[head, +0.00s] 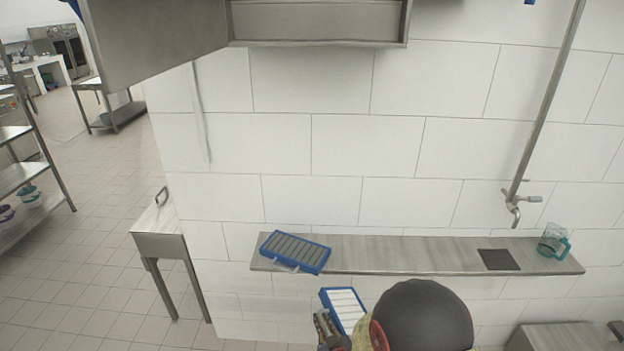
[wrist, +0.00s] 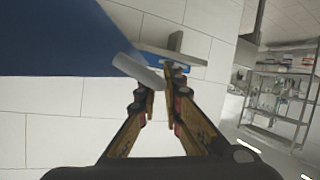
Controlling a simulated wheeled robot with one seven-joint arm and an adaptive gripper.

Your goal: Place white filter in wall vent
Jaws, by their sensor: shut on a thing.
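The white filter (head: 345,304), with white slats in a blue frame, is in the lower middle of the head view, below the wall shelf. My gripper (head: 326,326) is shut on it at its left edge. In the wrist view, my gripper (wrist: 160,82) closes around a light grey handle (wrist: 138,71), and the filter's blue side (wrist: 60,42) fills the upper left. A metal wall box (head: 316,28), seemingly the vent, is at the top of the head view with its door (head: 150,35) swung open to the left. Its inside is mostly cut off.
A grey-slatted filter in a blue frame (head: 295,251) lies on the left end of the wall shelf (head: 400,256). A dark pad (head: 498,260) and a clear teal-handled jug (head: 553,241) are at its right, near a pipe tap (head: 514,212). Wall between shelf and box is clear.

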